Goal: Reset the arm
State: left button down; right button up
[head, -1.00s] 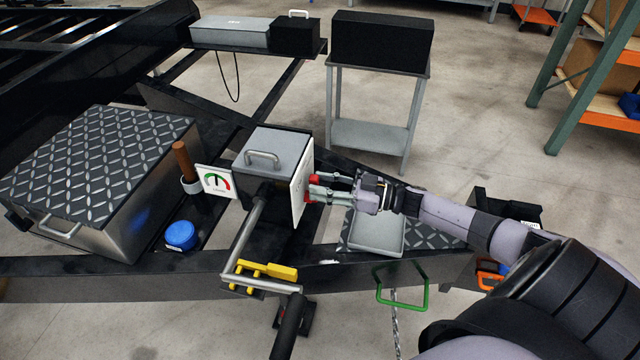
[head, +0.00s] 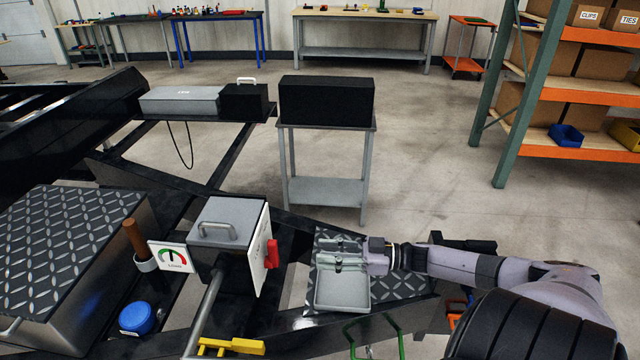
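My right gripper (head: 322,254) reaches in from the right, pointing left above the grey tray. Its two fingers are apart with nothing between them. A grey box with a top handle (head: 229,227) stands to its left. The box's white side panel carries a red knob (head: 272,254); a clear gap separates it from my fingertips. My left gripper is not in view.
The grey tray (head: 342,293) lies on a diamond plate below my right gripper. A yellow-handled bar (head: 235,346), green handle (head: 385,322), blue cap (head: 136,318) and gauge card (head: 171,257) are nearby. A black box on a grey stand (head: 326,100) is behind.

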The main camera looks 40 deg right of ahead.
jog(key=a+f+m+g+h, duration=0.1)
jog(key=a+f+m+h, duration=0.4)
jog(key=a+f+h, duration=0.7)
jog(key=s+a+r+m+g, duration=0.1)
jog(key=s+a+r+g, duration=0.1)
jog(key=s+a+g, duration=0.5)
jog(key=s+a+r+g, duration=0.2)
jog(key=s+a, duration=0.1)
jog(key=s, duration=0.9)
notch_tip(320, 180, down, 25)
jog(key=s+g, duration=0.1)
jog(key=g, duration=0.1)
jog(key=s+d+f, duration=0.2)
jog(key=s+f, duration=1.5)
jog(key=shift+d+g, duration=0.35)
jog(key=shift+g, duration=0.05)
